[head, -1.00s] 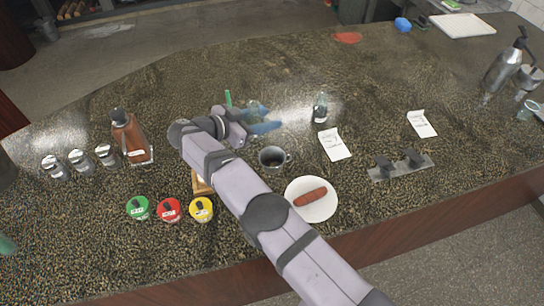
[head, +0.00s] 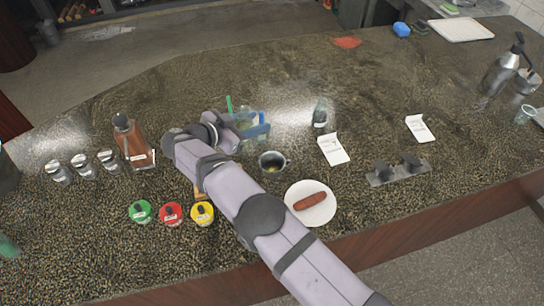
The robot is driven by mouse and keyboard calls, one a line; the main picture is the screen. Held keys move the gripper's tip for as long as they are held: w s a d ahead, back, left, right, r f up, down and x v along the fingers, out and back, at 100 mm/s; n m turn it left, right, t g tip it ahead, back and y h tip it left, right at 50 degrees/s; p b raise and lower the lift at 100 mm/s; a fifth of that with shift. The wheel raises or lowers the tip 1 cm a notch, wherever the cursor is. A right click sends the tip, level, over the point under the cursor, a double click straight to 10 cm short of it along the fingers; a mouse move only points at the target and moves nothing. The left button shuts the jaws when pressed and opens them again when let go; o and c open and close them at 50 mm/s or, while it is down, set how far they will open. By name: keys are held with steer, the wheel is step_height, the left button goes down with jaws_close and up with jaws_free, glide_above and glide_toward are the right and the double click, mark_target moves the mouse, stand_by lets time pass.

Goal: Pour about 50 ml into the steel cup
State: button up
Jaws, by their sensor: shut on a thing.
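The vessel's tilt and any stream of liquid are too small to make out.
A small dark bottle (head: 320,113) stands right of the gripper. A white plate (head: 325,214) with a sausage is near the cup. A brown bottle (head: 133,142), several shakers and colored-lid jars (head: 171,213) stand left. Paper slips (head: 333,149) lie to the right. The back counter is fairly clear.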

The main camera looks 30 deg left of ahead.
steer(key=m+y+b, duration=0.1)
steer(key=m+y, duration=0.1)
steer(key=f+m+y+b, duration=0.1)
steer(key=m+y, duration=0.1)
steer(key=m, duration=0.1)
steer(key=f+m+y+b, duration=0.1)
steer(key=m+y, duration=0.2)
steer(key=shift+d, duration=0.15)
stand_by(1.0)
steer(key=shift+r+y+b, duration=0.1)
steer(key=shift+y+b, duration=0.3)
steer(key=shift+b, duration=0.4)
steer(key=m+y+b, duration=0.1)
steer(key=b, duration=0.6)
steer(key=shift+f+m+t, duration=0.3)
steer(key=shift+f+m, duration=0.1)
steer(key=shift+r+b, duration=0.25)
steer(key=shift+b, duration=0.05)
steer(key=shift+a, duration=0.25)
